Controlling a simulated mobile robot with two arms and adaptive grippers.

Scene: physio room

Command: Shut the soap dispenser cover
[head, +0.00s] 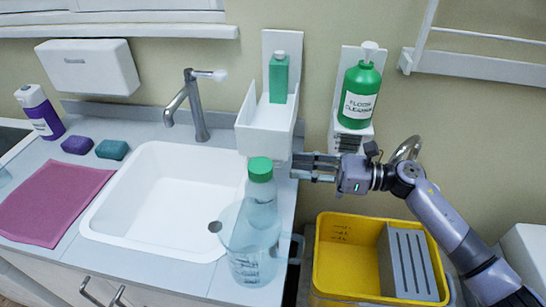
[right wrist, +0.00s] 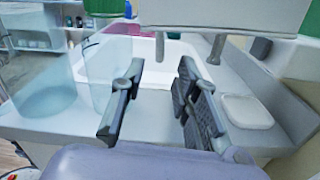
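The soap dispenser is on the wall behind the sink, and its white cover (head: 265,132) hangs open, tilted out from the back plate. A green carton (head: 278,78) stands inside it. My right gripper (head: 306,168) is just below and to the right of the cover, fingers pointing left, holding nothing. In the right wrist view the gripper (right wrist: 158,100) has its two fingers apart with a clear gap. The white underside of what looks like the cover (right wrist: 225,14) shows above them; I cannot tell whether they touch. My left gripper is not in view.
A clear bottle with a green cap (head: 260,172) and a clear jug (head: 252,262) stand at the counter's right edge. A floor cleaner bottle (head: 359,95) hangs in a wall holder right of the dispenser. A tap (head: 194,105) and sink (head: 160,205) lie left; a yellow bucket (head: 345,262) stands below.

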